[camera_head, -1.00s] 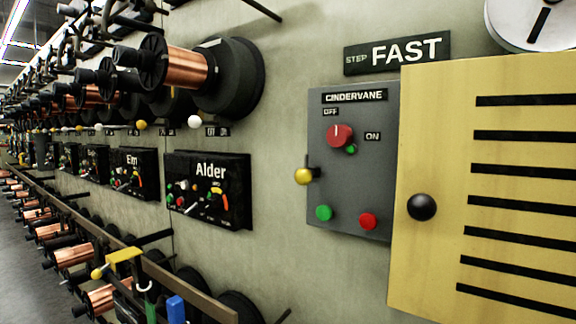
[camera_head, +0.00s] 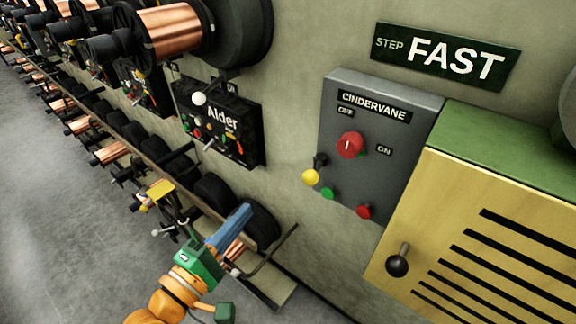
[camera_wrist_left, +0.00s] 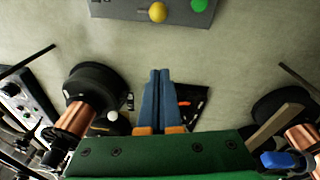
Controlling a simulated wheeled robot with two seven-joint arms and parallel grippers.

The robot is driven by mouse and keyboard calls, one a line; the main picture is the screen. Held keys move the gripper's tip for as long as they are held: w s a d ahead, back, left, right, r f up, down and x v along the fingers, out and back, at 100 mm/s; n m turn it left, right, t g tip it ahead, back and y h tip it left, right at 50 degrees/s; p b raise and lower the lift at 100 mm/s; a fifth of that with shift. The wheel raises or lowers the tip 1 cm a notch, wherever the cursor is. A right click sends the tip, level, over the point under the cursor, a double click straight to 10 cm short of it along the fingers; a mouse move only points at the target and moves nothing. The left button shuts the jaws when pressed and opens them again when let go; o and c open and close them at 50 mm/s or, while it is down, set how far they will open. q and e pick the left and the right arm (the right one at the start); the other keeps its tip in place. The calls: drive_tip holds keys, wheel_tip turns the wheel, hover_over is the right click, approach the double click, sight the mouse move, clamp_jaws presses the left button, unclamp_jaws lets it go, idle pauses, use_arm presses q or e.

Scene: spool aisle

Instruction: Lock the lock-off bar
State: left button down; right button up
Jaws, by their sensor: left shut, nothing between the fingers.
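The grey Cindervane box (camera_head: 385,125) is on the wall, with a red rotary knob (camera_head: 350,145) between OFF and ON labels. A short dark lever with a yellow ball (camera_head: 310,177) sticks out at its lower left side. I cannot tell for sure that this is the lock-off bar. The yellow ball also shows at the top of the left wrist view (camera_wrist_left: 157,12). My left gripper (camera_head: 244,211) is below and left of the ball, apart from it. Its blue fingers (camera_wrist_left: 160,75) are shut and empty. My right gripper is out of view.
A green-topped yellow louvred cabinet (camera_head: 480,230) juts out right of the box. The black Alder panel (camera_head: 220,120) and copper spools (camera_head: 172,30) project from the wall on the left. A lower rail with spools runs along the wall. Grey floor (camera_head: 60,220) is clear at left.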

sight(315, 170)
use_arm(q)
drive_tip(key=shift+s+f, duration=0.1)
drive_tip(key=w+d+r+p, duration=0.1)
drive_tip(key=w+d+p, duration=0.2)
drive_tip(key=w+d, duration=0.4)
drive_tip(key=shift+w+d, duration=0.4)
drive_tip(key=shift+d, duration=0.4)
drive_tip(key=shift+r, duration=0.1)
